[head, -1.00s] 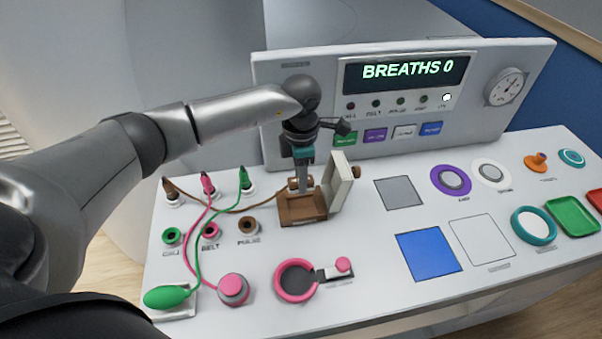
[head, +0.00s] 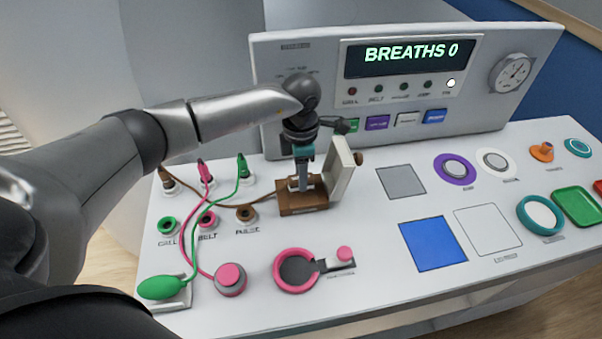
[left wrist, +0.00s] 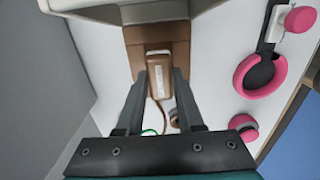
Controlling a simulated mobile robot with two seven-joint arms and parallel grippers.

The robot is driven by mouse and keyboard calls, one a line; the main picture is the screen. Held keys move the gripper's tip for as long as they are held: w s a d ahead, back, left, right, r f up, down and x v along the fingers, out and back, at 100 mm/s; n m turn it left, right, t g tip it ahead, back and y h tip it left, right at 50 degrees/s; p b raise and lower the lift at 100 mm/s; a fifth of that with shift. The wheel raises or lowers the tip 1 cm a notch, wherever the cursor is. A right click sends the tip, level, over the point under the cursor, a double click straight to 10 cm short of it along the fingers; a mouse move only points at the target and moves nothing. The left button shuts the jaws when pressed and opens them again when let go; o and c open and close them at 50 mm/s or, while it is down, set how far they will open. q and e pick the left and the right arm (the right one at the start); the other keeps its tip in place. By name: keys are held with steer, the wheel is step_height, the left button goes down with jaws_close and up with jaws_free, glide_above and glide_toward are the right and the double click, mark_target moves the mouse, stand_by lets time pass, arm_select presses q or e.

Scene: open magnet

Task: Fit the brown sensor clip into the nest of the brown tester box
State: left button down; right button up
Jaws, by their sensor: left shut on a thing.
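The brown tester box (head: 308,208) stands on the white bench, with a pale upright lid or panel (head: 340,169) on its right side. My left gripper (head: 303,184) is at the box, pointing down, and is shut on the brown sensor clip (left wrist: 158,75). The clip lies between the two dark fingers in the left wrist view (left wrist: 158,98) and overlaps the brown box there. A brown cable runs left from the clip. The nest is largely covered by the clip and fingers, so I cannot tell whether the clip is seated. My right gripper is not in view.
Behind stands a console with a display (head: 412,55) reading BREATHS 0. Left of the box are coloured plugs and sockets with cables. A pink ring (head: 283,285) lies in front. Right are a grey square (head: 401,181), a blue square (head: 432,244) and several rings.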

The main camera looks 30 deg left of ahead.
arm_select(q)
steer(key=shift+f+b, duration=1.05)
steer(key=shift+f, duration=0.3)
steer(key=shift+c, duration=2.3)
jaws_free()
step_height(320, 180, up, 15)
steer(key=p, duration=0.1)
steer(key=shift+r, duration=0.2)
steer(key=shift+f, duration=0.1)
